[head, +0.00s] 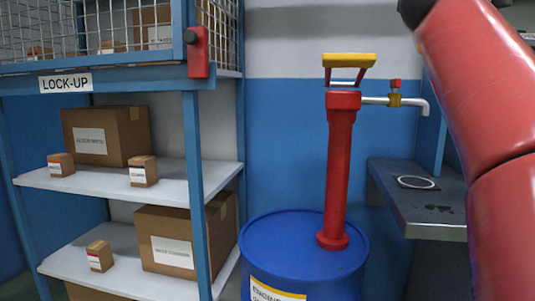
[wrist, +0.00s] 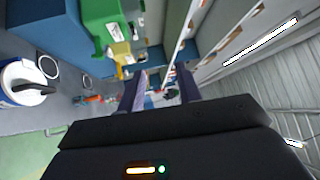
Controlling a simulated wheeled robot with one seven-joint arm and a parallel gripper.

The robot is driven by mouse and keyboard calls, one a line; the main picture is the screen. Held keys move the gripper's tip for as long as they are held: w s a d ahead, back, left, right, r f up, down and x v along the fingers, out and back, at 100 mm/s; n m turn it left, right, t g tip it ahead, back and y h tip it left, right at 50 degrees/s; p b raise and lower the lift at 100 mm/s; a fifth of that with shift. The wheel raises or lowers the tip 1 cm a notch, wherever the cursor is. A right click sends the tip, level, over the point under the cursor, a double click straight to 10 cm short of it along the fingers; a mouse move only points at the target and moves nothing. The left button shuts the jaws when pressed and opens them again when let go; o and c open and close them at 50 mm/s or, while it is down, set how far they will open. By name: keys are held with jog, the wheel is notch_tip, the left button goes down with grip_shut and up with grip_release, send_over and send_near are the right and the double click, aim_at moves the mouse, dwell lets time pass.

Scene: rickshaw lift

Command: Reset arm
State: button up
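My red arm (head: 485,110) rises along the right side of the head view, and its upper part runs out of the top of the picture. My gripper is outside the head view. In the wrist view my gripper (wrist: 160,92) shows as a dark body with two dark fingers set apart. The gap between the fingers is empty, and only distant background shows through it. No thing touches the fingers.
A blue drum (head: 300,250) carries a red hand pump (head: 340,165) with a yellow handle and a spout. A grey shelf (head: 420,195) stands right of it. A blue rack (head: 195,180) with boxes and a LOCK-UP sign (head: 66,83) stands at left.

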jog(key=w+a+n+t+y, duration=0.2)
jog(key=a+n+t, duration=0.5)
jog(key=w+a+f+n+t+y, duration=0.1)
jog(key=a+f+n+t+y, duration=0.3)
jog(key=a+f+n+y, duration=0.85)
jog(key=s+a+f+n+g+y, duration=0.1)
jog(key=a+f+n+g+y, duration=0.15)
jog(key=f, duration=0.25)
jog(key=a+f+n+g+y, duration=0.1)
jog(key=f+n+g+y, duration=0.15)
jog(key=f, duration=0.25)
jog(key=s+f+n+g, duration=0.1)
jog(key=s+f+g, duration=0.2)
jog(key=s+f, duration=0.3)
jog(key=s+f+n+g+h, duration=0.1)
jog(key=s+f+g, duration=0.3)
jog(key=f, duration=1.3)
jog(key=s+d+f+n+g+h, duration=0.1)
jog(key=s+f+g, duration=0.3)
jog(key=s+f, duration=0.5)
notch_tip(320, 180, down, 3)
jog(key=shift+n, duration=0.45)
jog(key=shift+d, duration=0.15)
